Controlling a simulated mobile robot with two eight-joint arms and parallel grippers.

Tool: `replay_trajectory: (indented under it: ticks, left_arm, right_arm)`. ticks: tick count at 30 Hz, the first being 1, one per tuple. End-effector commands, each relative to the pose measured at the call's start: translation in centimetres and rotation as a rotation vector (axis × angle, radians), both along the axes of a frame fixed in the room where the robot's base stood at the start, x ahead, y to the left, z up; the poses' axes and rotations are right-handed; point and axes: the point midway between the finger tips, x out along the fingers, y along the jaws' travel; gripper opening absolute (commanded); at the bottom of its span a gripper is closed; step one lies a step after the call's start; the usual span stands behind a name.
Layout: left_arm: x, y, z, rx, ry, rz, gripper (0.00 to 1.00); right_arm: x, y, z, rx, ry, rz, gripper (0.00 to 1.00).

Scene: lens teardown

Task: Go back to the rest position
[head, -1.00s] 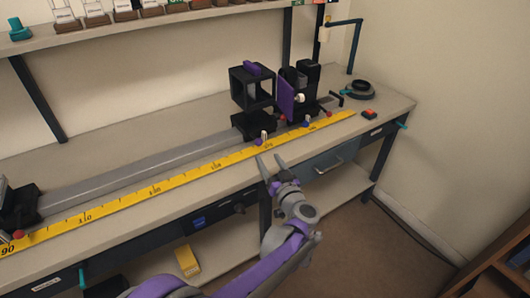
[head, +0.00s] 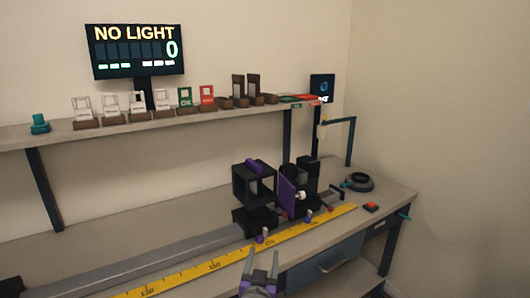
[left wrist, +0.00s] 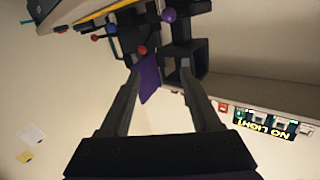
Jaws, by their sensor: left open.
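My left gripper (head: 260,266) is open and empty at the bottom of the head view, in front of the workbench's front edge. Its two fingers point away toward the bench. In the left wrist view the open fingers (left wrist: 158,85) have nothing between them that they touch; a purple plate (left wrist: 149,78) on the black bench device shows beyond them. In the head view that device stands on the bench beside a black cube-shaped holder (head: 254,184), behind the yellow ruler (head: 237,256). My right gripper is not in view.
A grey rail (head: 150,262) runs along the bench behind the ruler. A shelf (head: 150,123) above holds several small framed pieces and a screen (head: 137,51) reading "NO LIGHT" and 0. A round black stand (head: 358,182) and a red button (head: 371,207) sit at the bench's right end.

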Motion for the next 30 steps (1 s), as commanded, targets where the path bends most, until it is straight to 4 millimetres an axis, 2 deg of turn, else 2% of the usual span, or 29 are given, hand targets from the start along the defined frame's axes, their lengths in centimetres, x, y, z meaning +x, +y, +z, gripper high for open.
replay_trajectory:
  ticks: [1,4,8,12,15,22,24,30]
  left_arm:
    - [-2.0,1.0,-0.2,-0.001,0.051,-0.055,0.64]
    - [-6.2,2.4,-2.0,-0.006,0.195,-0.15,0.64]
    - [-13.0,5.3,-6.2,-0.006,0.444,-0.195,0.64]
    - [-20.9,9.3,-11.3,-0.007,0.722,-0.137,0.64]
    - [-25.9,12.1,-14.3,-0.009,0.883,-0.058,0.64]
    - [-36.1,17.8,-19.2,-0.018,1.171,0.183,0.64]
    - [-35.6,17.4,-15.3,-0.02,1.145,0.166,0.64]
    - [-35.6,17.3,-8.7,-0.021,1.121,0.161,0.64]
  right_arm:
    - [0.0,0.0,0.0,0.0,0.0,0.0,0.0]
    - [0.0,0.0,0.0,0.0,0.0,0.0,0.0]
    - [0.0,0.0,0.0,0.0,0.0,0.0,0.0]
    - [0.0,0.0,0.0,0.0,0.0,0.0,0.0]
    - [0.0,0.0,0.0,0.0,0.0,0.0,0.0]
    - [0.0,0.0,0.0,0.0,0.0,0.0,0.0]
    - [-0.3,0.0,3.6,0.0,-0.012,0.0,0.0]
    - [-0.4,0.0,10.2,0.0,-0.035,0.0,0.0]
